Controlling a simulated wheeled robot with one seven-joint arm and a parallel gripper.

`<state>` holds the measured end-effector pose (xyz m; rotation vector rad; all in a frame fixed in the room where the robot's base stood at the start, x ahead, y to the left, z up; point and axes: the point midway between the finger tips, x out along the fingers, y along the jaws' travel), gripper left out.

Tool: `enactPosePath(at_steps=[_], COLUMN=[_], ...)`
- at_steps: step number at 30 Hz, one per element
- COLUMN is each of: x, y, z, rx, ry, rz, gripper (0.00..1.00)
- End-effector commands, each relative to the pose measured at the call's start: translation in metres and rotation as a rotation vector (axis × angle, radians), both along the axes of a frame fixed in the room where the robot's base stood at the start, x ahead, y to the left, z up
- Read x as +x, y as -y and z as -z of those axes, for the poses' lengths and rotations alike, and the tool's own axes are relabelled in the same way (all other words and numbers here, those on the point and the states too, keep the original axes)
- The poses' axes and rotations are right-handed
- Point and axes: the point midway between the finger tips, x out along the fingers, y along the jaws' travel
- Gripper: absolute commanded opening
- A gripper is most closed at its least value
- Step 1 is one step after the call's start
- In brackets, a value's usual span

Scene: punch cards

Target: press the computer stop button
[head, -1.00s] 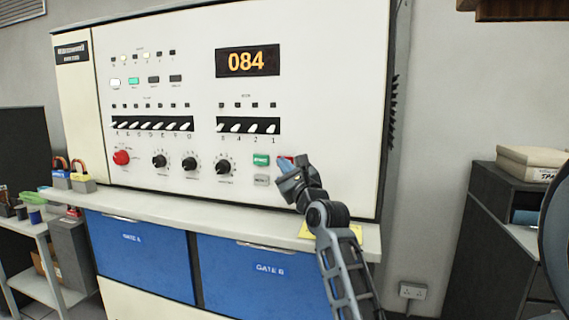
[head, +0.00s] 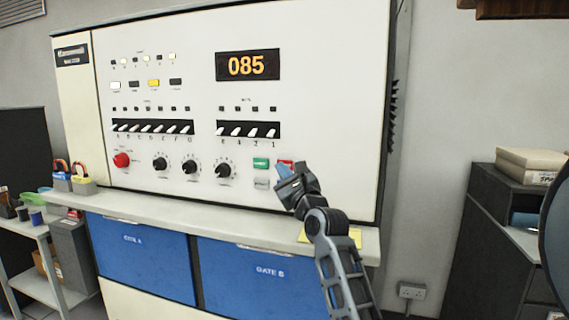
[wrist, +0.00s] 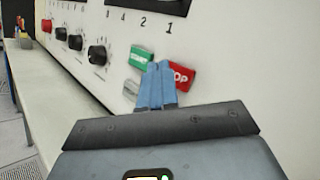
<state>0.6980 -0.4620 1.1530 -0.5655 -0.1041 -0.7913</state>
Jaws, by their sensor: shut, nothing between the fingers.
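The computer (head: 310,120) is a tall cream panel with switches, knobs and an orange display (head: 247,66) reading 085. The red stop button (wrist: 182,76) is on its lower right, its first letters hidden behind my fingers in the wrist view. In the head view only a bit of the red button (head: 286,163) shows beside my gripper. My gripper (head: 281,171) is shut and empty, its blue fingertips at the button's left edge in the wrist view (wrist: 157,68). I cannot tell whether they touch it. The green start button (head: 260,163) is just to the left.
A grey button (head: 261,183) sits below the green one. A pale ledge (head: 200,208) runs under the panel, above blue gate drawers (head: 140,255). A red round knob (head: 121,160) is at the panel's left. A dark cabinet (head: 500,240) stands to the right.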

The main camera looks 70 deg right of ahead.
Motion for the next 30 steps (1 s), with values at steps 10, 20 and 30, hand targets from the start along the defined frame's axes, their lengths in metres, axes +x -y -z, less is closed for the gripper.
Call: enactPosePath(at_steps=[10,20,30], x=[0.0,-0.002,-0.004], y=[-0.003,-0.031,-0.051], z=[-0.001,-0.003,0.0], rx=[0.0,0.002,-0.001], ry=[-0.001,-0.002,-0.001], rz=[-0.001,-0.001,-0.001], gripper=[0.0,0.0,0.0])
